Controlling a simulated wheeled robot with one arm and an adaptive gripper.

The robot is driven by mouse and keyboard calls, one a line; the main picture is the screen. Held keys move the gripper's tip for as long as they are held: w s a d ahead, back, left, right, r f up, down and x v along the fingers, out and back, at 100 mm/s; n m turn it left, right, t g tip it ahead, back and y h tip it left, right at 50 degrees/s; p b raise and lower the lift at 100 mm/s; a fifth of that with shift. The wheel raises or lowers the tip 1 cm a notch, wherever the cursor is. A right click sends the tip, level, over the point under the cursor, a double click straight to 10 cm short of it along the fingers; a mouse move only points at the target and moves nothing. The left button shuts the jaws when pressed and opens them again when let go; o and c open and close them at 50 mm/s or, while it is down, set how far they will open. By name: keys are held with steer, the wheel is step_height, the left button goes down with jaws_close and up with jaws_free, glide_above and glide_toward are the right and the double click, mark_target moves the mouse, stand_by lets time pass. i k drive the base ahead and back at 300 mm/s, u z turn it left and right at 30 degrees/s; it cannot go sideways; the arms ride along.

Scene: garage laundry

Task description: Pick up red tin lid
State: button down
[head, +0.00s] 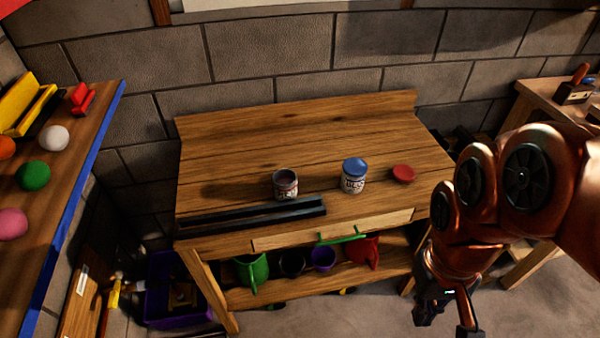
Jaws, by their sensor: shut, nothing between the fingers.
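The red tin lid (403,174) lies flat on the wooden workbench (310,140), toward its right side. A tin with a blue lid (354,177) stands just left of it, apart from it. An open tin (285,184) stands farther left on the same bench. My gripper (447,322) hangs at the lower right, in front of the bench and below its top. It is shut and empty, well apart from the red lid. My arm covers the area right of the bench.
A long dark bar (255,213) lies along the bench's front left edge. The shelf below holds a green jug (252,270), a purple cup (323,260) and a red jug (366,252). A blue-edged shelf with coloured balls (34,174) is at left. The bench top behind the tins is clear.

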mark_target(402, 172)
steer(key=i, duration=0.55)
steer(key=u, duration=1.25)
steer(key=k, duration=0.6)
steer(key=z, duration=1.25)
steer(key=i, duration=0.5)
steer(key=u, duration=1.35)
